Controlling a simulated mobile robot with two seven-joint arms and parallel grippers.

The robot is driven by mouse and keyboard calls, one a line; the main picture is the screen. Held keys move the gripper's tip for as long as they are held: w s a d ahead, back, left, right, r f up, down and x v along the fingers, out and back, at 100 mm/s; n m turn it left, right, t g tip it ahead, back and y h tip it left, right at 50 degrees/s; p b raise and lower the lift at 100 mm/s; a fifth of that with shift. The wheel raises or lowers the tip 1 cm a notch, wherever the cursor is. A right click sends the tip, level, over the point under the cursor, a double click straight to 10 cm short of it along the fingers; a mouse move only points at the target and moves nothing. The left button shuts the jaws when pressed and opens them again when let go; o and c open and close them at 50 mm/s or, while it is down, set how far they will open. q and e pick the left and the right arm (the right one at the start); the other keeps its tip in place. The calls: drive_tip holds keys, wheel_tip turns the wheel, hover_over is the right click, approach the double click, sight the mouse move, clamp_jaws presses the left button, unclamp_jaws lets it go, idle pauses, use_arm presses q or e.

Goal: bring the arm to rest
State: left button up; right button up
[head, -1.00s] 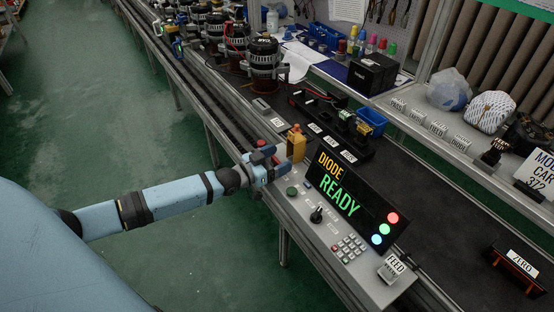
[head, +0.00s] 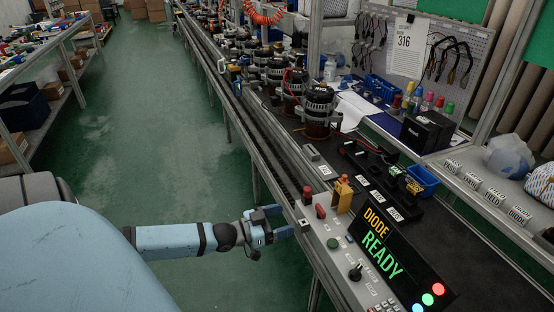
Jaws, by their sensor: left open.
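My left arm comes in from the left with light blue links. My left gripper (head: 273,224) is open and empty, its two blue fingers pointing right. It is over the green floor just left of the grey control panel (head: 330,232), apart from the panel as far as I can tell. The panel's display (head: 383,246) reads DIODE READY. A red button (head: 307,194) and a yellow part (head: 343,195) stand at the panel's far end. My right gripper is not in view.
Several alternators (head: 319,108) stand along the line behind the panel. A blue bin (head: 422,181) and a black rack of parts (head: 378,180) are on the bench. A shelf (head: 20,152) with boxes stands at the far left. The green floor (head: 165,150) between is clear.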

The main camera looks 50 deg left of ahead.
use_arm(q)
drive_tip(key=shift+s+a, duration=0.15)
drive_tip(key=shift+s, duration=0.35)
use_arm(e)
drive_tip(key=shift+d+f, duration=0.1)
use_arm(q)
drive_tip(key=s+d+f+n+g+y, duration=0.1)
drive_tip(key=s+d+f+g, duration=0.15)
drive_tip(key=s+d, duration=0.4)
drive_tip(key=s+d+f+g+y, duration=0.2)
drive_tip(key=s+d+f, duration=0.15)
drive_tip(key=d, duration=0.55)
drive_tip(key=s+d+f+n+g+y, duration=0.15)
drive_tip(key=s+d+f, duration=0.25)
drive_tip(key=d, duration=0.4)
wheel_tip(320, 180, up, 15)
drive_tip(key=a+p, duration=0.1)
drive_tip(key=p, duration=1.6)
drive_tip(key=shift+s+f+m+h, duration=0.2)
drive_tip(key=shift+s+m+h, duration=0.15)
drive_tip(key=shift+s+m, duration=0.1)
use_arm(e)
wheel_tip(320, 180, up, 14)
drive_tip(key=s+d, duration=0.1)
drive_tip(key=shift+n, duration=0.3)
use_arm(q)
drive_tip(key=shift+a, duration=0.1)
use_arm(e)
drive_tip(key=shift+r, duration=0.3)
